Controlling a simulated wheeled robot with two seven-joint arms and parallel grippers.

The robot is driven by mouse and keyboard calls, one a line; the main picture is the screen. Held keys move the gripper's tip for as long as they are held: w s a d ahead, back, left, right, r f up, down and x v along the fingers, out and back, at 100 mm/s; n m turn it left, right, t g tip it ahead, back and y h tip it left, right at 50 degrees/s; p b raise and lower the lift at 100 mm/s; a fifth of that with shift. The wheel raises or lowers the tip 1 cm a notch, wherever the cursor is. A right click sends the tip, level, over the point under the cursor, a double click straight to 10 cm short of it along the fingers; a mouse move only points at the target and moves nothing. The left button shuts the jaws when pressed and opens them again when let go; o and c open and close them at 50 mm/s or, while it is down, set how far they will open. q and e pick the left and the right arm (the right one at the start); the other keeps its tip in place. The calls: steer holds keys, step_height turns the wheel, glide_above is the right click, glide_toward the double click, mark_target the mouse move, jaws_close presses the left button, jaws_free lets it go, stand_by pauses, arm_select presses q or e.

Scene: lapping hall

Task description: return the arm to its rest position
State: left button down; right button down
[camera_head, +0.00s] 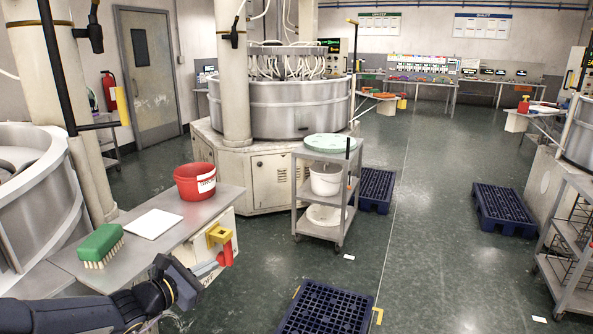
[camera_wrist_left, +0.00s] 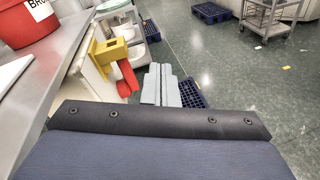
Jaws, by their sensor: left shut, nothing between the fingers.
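My left arm comes in from the lower left in the head view. My left gripper (camera_head: 208,268) is shut and empty, beside the front of the grey bench (camera_head: 135,262). In the left wrist view its two grey fingers (camera_wrist_left: 161,86) lie together over the floor. A yellow bracket (camera_head: 216,235) with a red handle-like part (camera_head: 226,254) is on the bench front, close to the fingertips in the head view. In the left wrist view the red part (camera_wrist_left: 127,77) stands apart, left of the fingers. My right gripper is not in view.
On the bench are a green brush (camera_head: 101,243), a white sheet (camera_head: 154,223) and a red bucket (camera_head: 195,182). A grey cart (camera_head: 325,154) stands beyond. A dark blue pallet (camera_head: 326,309) lies on the floor in front. Open floor (camera_head: 430,240) extends to the right.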

arm_select(q)
steer(key=s+d+r+m+g+h, duration=0.1)
steer(key=s+d+r+m+g, duration=0.25)
steer(key=s+m, duration=0.45)
steer(key=s+d+r+m+g+h, duration=0.1)
steer(key=s+d+r+m+g, duration=0.1)
steer(key=s+d+m, duration=0.55)
steer(key=s+a+f+m+g+y, duration=0.1)
steer(key=s+a+f+m+y, duration=0.2)
steer(key=s, duration=0.6)
steer(key=s+a+f+m+g+y, duration=0.2)
steer(key=s+a+f+m+y, duration=0.1)
steer(key=s, duration=0.7)
steer(key=a+f+m, duration=0.1)
steer(key=f+m, duration=0.1)
steer(key=m, duration=0.1)
steer(key=shift+s+a, duration=0.15)
steer(key=shift+a, duration=0.25)
steer(key=shift+a, duration=0.1)
